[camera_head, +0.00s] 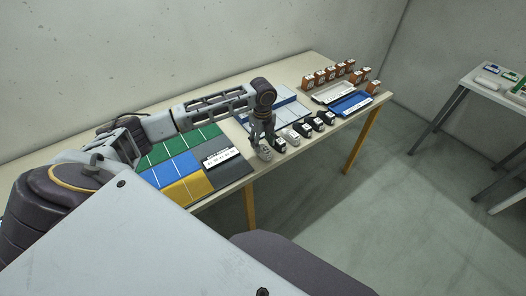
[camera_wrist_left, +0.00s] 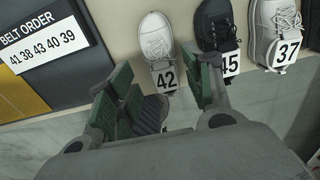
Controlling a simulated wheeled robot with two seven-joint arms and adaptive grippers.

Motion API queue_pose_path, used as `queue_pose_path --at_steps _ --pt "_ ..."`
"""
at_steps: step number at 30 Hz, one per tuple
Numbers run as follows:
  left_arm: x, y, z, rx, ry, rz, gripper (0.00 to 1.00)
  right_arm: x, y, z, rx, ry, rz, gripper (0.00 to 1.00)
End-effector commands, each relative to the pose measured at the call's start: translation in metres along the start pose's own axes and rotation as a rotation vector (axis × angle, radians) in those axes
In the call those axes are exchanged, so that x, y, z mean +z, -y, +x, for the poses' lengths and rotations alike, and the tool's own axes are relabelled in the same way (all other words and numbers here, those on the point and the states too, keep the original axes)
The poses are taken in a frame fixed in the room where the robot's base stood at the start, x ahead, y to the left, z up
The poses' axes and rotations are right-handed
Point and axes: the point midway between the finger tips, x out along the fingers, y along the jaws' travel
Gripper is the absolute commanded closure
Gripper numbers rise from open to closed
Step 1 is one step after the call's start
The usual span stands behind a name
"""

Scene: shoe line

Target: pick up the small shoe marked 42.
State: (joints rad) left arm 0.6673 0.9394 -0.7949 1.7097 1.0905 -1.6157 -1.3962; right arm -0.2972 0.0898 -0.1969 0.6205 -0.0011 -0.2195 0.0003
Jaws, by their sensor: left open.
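The small shoe marked 42 (camera_wrist_left: 156,38) is light grey-white with laces. It lies on the table with its toe away from me and its 42 tag (camera_wrist_left: 167,79) at the near edge. In the head view the shoe (camera_head: 264,154) is just below my left gripper (camera_head: 262,136). In the left wrist view my left gripper (camera_wrist_left: 165,92) is open, its green-padded fingers on either side of the tag end. I cannot tell whether either finger touches the shoe. My right gripper is not in view.
A black shoe marked 45 (camera_wrist_left: 220,25) stands close to the right finger, then a white shoe marked 37 (camera_wrist_left: 275,25). The belt order card (camera_wrist_left: 45,42) lies on the mat at left. Blue (camera_head: 351,104) and white trays and orange boxes stand farther right.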

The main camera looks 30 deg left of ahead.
Motion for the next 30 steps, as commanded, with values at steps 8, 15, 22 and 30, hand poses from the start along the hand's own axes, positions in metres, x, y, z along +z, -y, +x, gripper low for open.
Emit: queue_pose_path --at_steps 8,15,22,30 --pt "0.0 0.0 0.001 0.0 0.0 0.0 0.49 0.0 0.0 0.0 0.0 0.0 0.0 0.6" --pt "0.0 0.001 0.009 0.002 0.0 0.0 0.49 0.0 0.0 -0.001 0.0 0.0 0.0 0.6" --pt "0.001 0.003 0.034 0.002 -0.001 0.0 0.49 0.0 0.001 -0.004 -0.001 0.0 -0.001 0.6" --pt "0.001 0.003 0.052 0.0 0.001 0.001 0.49 -0.001 0.005 -0.004 -0.006 0.0 0.001 0.6"
